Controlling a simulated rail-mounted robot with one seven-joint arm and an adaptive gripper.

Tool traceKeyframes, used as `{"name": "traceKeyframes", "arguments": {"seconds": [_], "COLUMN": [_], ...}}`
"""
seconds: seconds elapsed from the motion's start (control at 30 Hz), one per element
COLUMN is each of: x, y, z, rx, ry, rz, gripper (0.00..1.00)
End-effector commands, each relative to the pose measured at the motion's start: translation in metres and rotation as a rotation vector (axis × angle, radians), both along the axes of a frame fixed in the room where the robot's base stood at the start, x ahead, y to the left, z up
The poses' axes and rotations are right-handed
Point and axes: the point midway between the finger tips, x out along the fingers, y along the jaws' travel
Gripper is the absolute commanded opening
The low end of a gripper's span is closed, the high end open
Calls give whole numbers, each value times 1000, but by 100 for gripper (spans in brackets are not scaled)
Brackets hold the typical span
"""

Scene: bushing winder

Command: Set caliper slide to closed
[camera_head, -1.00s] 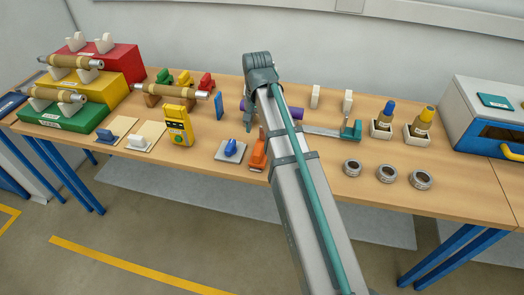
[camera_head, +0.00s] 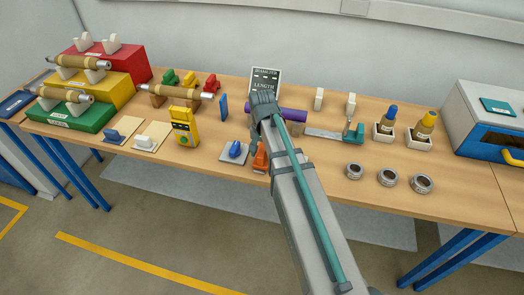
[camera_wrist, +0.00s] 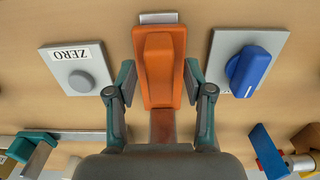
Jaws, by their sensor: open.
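The caliper (camera_head: 325,133) lies on the bench right of my arm in the head view, a flat grey bar with a teal slide block (camera_head: 354,134) near its right end. In the wrist view, a grey bar (camera_wrist: 80,135) and a teal block (camera_wrist: 34,144) show at the lower left, partly cut off. My gripper (camera_wrist: 160,78) is open. Its two fingers stand on either side of an orange handle-like piece (camera_wrist: 160,60), which also shows in the head view (camera_head: 260,158). I cannot tell whether the fingers touch it. My arm hides part of the caliper's surroundings.
A blue knob on a grey plate (camera_wrist: 248,65) and a ZERO button plate (camera_wrist: 78,68) flank the orange piece. A purple cylinder (camera_head: 290,115) and a sign (camera_head: 264,79) stand behind my arm. Several metal rings (camera_head: 387,177) lie in front right, with bottles (camera_head: 425,126) behind.

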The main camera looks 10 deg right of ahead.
Motion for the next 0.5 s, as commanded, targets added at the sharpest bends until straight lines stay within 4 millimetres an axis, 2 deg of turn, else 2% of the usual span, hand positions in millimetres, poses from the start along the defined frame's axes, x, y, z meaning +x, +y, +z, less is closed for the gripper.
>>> {"name": "traceKeyframes", "arguments": {"seconds": [0.33, 0.5], "x": [0, 0], "y": [0, 0], "z": [-3, -3], "rx": [0, 0], "ry": [0, 0], "rz": [0, 0], "gripper": [52, 24]}}
